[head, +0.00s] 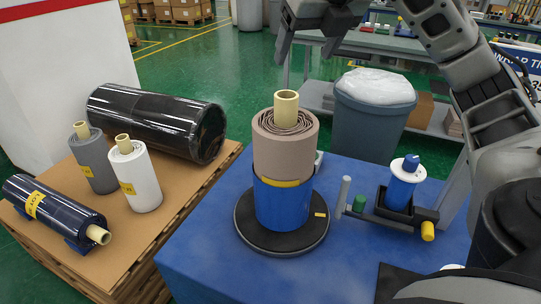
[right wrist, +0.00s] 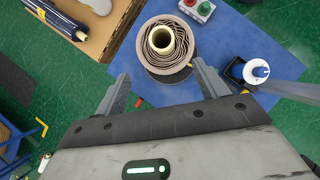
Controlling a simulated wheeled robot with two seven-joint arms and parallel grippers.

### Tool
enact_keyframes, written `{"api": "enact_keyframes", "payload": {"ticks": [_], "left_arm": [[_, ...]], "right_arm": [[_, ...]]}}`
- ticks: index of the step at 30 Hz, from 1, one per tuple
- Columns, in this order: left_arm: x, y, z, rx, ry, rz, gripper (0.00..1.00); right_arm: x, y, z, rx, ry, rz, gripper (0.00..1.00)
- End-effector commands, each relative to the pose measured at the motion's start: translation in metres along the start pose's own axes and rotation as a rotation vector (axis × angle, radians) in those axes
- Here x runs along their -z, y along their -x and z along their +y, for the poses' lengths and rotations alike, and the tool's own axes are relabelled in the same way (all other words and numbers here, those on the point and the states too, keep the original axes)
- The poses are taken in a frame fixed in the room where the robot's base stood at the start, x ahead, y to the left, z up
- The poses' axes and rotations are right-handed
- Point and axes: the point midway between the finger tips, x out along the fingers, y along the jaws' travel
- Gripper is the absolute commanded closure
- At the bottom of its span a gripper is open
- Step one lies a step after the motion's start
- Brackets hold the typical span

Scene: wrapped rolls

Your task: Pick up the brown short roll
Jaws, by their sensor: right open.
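The brown short roll (head: 284,155) stands upright on top of a blue cylinder (head: 281,205), with a pale yellow core tube (head: 286,106) sticking out of its top. The blue cylinder stands on a black round base (head: 258,240) on the blue table. My right gripper (head: 305,38) is open and empty, above and beyond the roll in the head view. In the right wrist view the brown roll (right wrist: 150,52) shows from above, ahead of the open fingers (right wrist: 163,82), apart from them. My left gripper is not in view.
A cardboard-topped pallet (head: 180,207) at left holds a large black roll (head: 155,120), a grey roll (head: 92,165), a white roll (head: 140,185) and a dark blue roll (head: 50,210). A small fixture with a white spool (head: 404,172) stands right on the blue table (head: 200,270). A grey bin (head: 370,125) stands behind.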

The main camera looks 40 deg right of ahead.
Motion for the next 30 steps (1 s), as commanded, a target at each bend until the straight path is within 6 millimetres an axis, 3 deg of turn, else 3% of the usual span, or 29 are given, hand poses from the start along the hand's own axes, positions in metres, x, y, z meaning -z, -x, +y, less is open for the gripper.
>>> {"api": "enact_keyframes", "payload": {"ticks": [5, 15, 23, 30], "left_arm": [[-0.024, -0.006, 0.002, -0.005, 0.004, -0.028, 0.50], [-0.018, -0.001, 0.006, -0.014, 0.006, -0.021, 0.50], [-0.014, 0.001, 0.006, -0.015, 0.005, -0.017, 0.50], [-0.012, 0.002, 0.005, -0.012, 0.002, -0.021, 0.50]], "right_arm": [[0.002, -0.025, -0.007, 0.026, -0.021, -0.002, 0.28], [-0.001, -0.089, -0.009, 0.026, -0.018, -0.003, 0.28], [-0.002, -0.107, -0.008, 0.024, -0.017, -0.005, 0.28], [-0.003, -0.142, -0.005, 0.024, -0.017, -0.002, 0.28]]}}
